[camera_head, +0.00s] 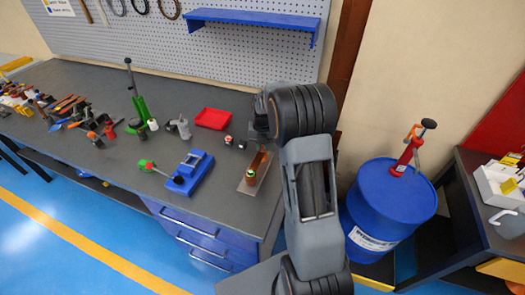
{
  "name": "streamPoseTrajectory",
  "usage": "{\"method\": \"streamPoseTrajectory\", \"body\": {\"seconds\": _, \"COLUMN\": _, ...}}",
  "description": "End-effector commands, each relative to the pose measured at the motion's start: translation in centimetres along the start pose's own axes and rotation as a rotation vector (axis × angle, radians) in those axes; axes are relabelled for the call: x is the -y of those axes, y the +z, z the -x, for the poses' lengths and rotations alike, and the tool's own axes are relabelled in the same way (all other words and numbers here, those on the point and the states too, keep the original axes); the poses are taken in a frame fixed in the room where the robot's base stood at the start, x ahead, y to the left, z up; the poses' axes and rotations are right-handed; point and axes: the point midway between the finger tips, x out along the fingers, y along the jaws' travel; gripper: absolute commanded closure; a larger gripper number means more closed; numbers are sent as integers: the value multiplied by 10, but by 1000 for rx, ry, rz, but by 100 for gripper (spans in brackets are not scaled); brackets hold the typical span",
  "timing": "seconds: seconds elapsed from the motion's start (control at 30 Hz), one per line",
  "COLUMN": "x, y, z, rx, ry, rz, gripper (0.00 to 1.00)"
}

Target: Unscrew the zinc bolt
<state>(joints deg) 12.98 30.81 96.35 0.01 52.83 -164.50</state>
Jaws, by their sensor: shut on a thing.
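The upper end of my arm reaches over the dark workbench, and my gripper (263,146) points down just above a copper-coloured piece (257,163). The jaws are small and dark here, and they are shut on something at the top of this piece. That is where the zinc bolt would sit, but the bolt itself is hidden by the jaws and too small to make out. The copper piece stands on a flat grey plate (246,186) near the bench's front right corner. A small green spot shows at its front.
A blue bending tool (190,172) with a green-and-red handle lies left of the plate. A red tray (213,118) is behind it. Several hand tools (60,110) crowd the bench's left. A blue drum (391,205) stands right of my arm, carrying a red tool (408,153).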

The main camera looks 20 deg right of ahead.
Motion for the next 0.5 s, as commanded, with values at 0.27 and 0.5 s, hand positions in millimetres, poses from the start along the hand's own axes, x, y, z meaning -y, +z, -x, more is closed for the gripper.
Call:
{"method": "streamPoseTrajectory", "body": {"seconds": 0.27, "x": 0, "y": 0, "z": 0, "rx": 1, "ry": 0, "rz": -3, "gripper": 70}}
{"method": "streamPoseTrajectory", "body": {"seconds": 0.5, "x": 0, "y": 0, "z": 0, "rx": 0, "ry": 0, "rz": -40, "gripper": 70}}
